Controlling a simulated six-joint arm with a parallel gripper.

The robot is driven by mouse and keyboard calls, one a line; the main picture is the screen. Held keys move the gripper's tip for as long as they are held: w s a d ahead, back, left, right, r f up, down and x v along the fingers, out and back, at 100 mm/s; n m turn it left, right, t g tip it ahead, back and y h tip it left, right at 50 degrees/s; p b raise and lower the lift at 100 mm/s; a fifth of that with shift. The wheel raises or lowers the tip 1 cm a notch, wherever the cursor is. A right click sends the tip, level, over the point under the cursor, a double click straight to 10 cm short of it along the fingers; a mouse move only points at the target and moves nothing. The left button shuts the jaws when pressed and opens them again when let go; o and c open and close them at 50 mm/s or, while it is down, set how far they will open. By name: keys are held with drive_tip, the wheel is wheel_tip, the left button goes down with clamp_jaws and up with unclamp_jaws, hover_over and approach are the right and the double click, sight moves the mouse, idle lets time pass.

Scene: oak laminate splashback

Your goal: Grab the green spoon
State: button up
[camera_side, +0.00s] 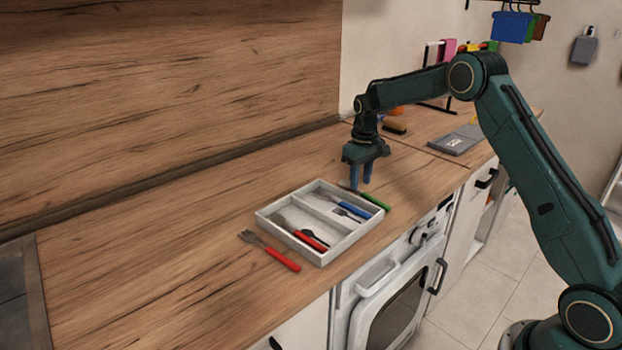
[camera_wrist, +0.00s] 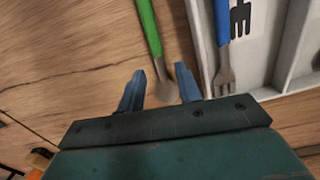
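The green spoon (camera_side: 374,202) lies on the wooden counter just beyond the tray's right side, its metal bowl below my gripper. In the wrist view, its green handle (camera_wrist: 148,25) points up and away, and its metal bowl shows in the gap between my fingertips. My gripper (camera_side: 361,177) points down with its two blue fingers apart. It is empty, over the bowl end of the spoon rather than the handle. In the wrist view, my gripper (camera_wrist: 160,84) shows a clear gap. The exact height above the spoon is hard to tell.
A white cutlery tray (camera_side: 352,243) stands beside the spoon, holding a blue-handled fork (camera_wrist: 222,50), a small dark fork (camera_wrist: 240,18) and red-handled cutlery (camera_side: 311,240). A red-handled fork (camera_side: 270,251) lies left of it. A grey scale-like object (camera_side: 455,140) and a brush (camera_side: 395,127) are behind.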

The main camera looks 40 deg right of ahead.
sight(363, 194)
drive_tip(key=shift+f, duration=1.2)
clamp_jaws()
